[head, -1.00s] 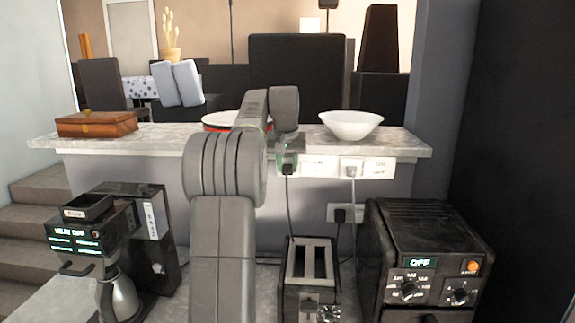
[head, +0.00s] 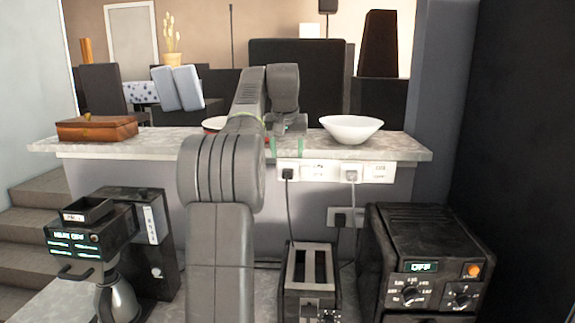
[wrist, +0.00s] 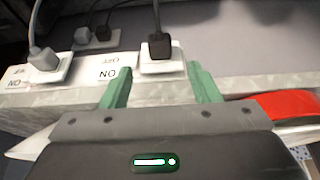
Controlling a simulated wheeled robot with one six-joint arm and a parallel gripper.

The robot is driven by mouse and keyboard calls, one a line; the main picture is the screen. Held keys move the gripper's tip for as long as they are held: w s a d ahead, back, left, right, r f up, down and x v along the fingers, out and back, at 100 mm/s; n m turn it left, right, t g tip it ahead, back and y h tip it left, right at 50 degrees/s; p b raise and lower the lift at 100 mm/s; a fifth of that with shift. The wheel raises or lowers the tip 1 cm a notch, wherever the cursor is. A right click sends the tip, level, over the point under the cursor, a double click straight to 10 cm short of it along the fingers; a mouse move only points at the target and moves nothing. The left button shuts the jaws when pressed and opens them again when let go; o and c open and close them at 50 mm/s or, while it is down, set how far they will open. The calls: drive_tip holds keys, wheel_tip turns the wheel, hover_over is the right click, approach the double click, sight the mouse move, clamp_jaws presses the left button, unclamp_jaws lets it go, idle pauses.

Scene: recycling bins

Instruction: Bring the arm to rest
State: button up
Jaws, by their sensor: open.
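My arm stretches forward over the counter in the head view, with its far end bent downward. My gripper (head: 287,148) is at the counter's front edge, just above the row of sockets. In the wrist view, its two green fingers (wrist: 160,86) stand apart with nothing held between them. A black plug in a white socket (wrist: 161,50) shows beyond the fingertips; I cannot tell the distance between them.
A white bowl (head: 351,129) stands right of my gripper, and a wooden box (head: 97,128) far left. A red-and-white round dish (head: 214,124) is partly hidden behind my arm. Below are a coffee machine (head: 152,225), a toaster (head: 309,292) and a black oven (head: 430,240).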

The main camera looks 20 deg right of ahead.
sight(288, 170)
drive_tip(key=v, duration=0.6)
drive_tip(key=shift+r, duration=0.4)
drive_tip(key=shift+s, duration=0.1)
drive_tip(key=x, duration=1.4)
drive_tip(key=shift+s+a, duration=0.1)
drive_tip(key=shift+a, duration=0.05)
drive_tip(key=shift+s, duration=0.1)
drive_tip(key=shift+r, duration=0.15)
